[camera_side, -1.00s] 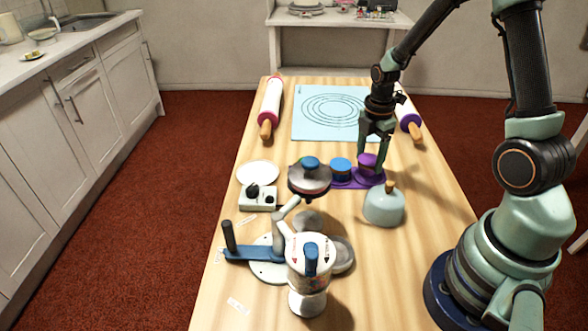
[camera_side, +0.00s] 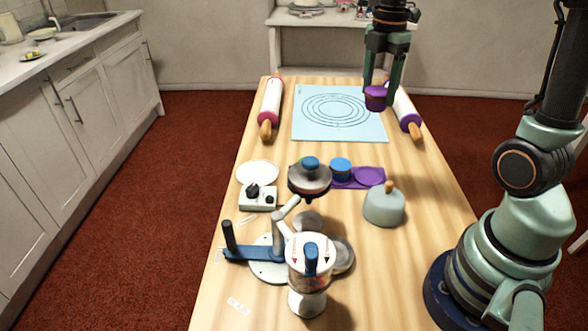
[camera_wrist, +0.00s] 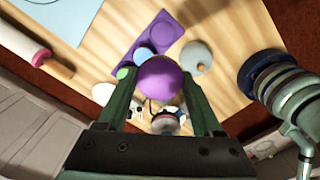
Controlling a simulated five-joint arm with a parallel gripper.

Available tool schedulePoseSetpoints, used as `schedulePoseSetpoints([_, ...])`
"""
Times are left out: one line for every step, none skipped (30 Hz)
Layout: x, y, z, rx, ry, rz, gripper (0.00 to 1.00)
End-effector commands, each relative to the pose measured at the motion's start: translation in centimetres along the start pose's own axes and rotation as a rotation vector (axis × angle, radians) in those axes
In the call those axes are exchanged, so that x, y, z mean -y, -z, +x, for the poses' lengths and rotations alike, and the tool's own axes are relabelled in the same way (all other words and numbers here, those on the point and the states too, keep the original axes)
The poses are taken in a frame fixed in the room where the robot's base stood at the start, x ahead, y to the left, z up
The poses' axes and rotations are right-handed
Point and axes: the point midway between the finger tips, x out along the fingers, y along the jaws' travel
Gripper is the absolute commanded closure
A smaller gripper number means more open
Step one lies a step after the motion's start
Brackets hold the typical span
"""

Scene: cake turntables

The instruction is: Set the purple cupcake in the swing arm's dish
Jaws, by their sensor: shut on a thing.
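The purple cupcake (camera_side: 376,100) hangs in my gripper (camera_side: 382,86), high above the table near the blue mat's right edge. In the wrist view the cupcake (camera_wrist: 160,78) sits between the fingers of my gripper (camera_wrist: 160,95). A swivel device stands at the table's near end, with a round white base (camera_side: 262,272), a blue bar (camera_side: 255,253) with a black handle, and a grey post. Grey round pieces (camera_side: 345,257) lie beside it, partly hidden by a white pot; I cannot tell which is the swing arm's dish.
A purple tray (camera_side: 369,175) with an empty right spot holds a blue cupcake (camera_side: 341,168). A lidded pan (camera_side: 309,180), grey dome (camera_side: 384,207), white pot (camera_side: 307,297) and control box (camera_side: 258,199) crowd the near half. Rolling pins (camera_side: 271,103) flank the blue mat (camera_side: 310,125).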

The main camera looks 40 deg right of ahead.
Motion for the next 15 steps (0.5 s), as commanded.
schedulePoseSetpoints([0.2, 1.4, -0.3, 0.000, -0.001, -0.036, 0.88])
schedulePoseSetpoints([0.4, 2.4, -0.5, 0.000, -0.002, -0.059, 0.88])
schedulePoseSetpoints([0.7, 3.7, -0.6, 0.000, -0.001, -0.094, 0.88])
schedulePoseSetpoints([1.0, 4.8, -0.7, 0.000, -0.003, -0.123, 0.88])
schedulePoseSetpoints([1.3, 6.0, -0.8, 0.000, -0.002, -0.154, 0.88])
schedulePoseSetpoints([1.9, 7.6, -1.0, 0.000, -0.003, -0.196, 0.88])
schedulePoseSetpoints([2.4, 8.8, -1.1, 0.000, -0.003, -0.229, 0.88])
schedulePoseSetpoints([2.9, 9.9, -1.2, 0.000, -0.003, -0.261, 0.88])
schedulePoseSetpoints([3.6, 11.3, -1.3, 0.000, -0.002, -0.305, 0.88])
schedulePoseSetpoints([4.2, 12.4, -1.4, 0.000, -0.003, -0.337, 0.88])
schedulePoseSetpoints([4.9, 13.3, -1.5, 0.000, -0.002, -0.369, 0.88])
schedulePoseSetpoints([5.8, 14.6, -1.6, 0.000, -0.003, -0.412, 0.88])
schedulePoseSetpoints([6.4, 15.5, -1.6, 0.000, -0.003, -0.443, 0.88])
schedulePoseSetpoints([7.1, 16.3, -1.6, 0.000, -0.003, -0.474, 0.88])
schedulePoseSetpoints([8.0, 17.3, -1.7, -0.001, -0.003, -0.512, 0.88])
